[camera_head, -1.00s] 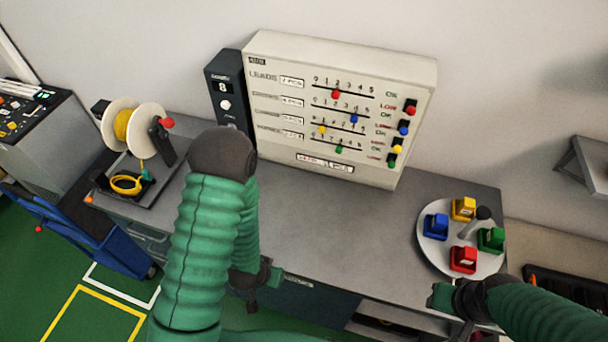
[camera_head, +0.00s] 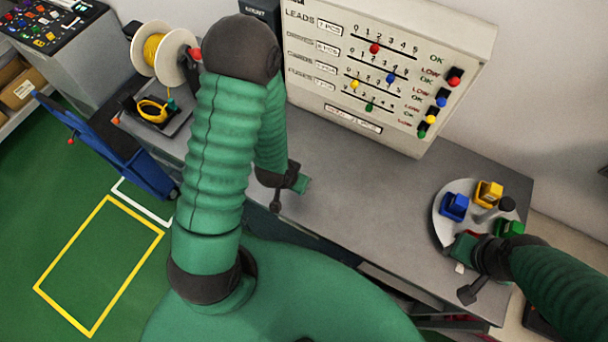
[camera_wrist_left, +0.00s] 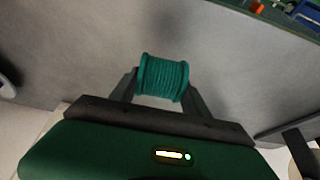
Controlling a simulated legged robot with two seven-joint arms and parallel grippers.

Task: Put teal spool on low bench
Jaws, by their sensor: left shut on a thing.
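The teal spool (camera_wrist_left: 163,78) is between the two fingers of my left gripper (camera_wrist_left: 160,88) in the left wrist view, clear of the grey surface beyond. I cannot identify a separate low bench.
A panel with coloured sliders (camera_head: 390,75) stands at the back. A white reel with yellow cord (camera_head: 160,52) is at the left. A round plate (camera_head: 441,215) with coloured blocks is at the right. A blue cart (camera_head: 125,150) stands on the green floor, near a yellow floor outline (camera_head: 65,242).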

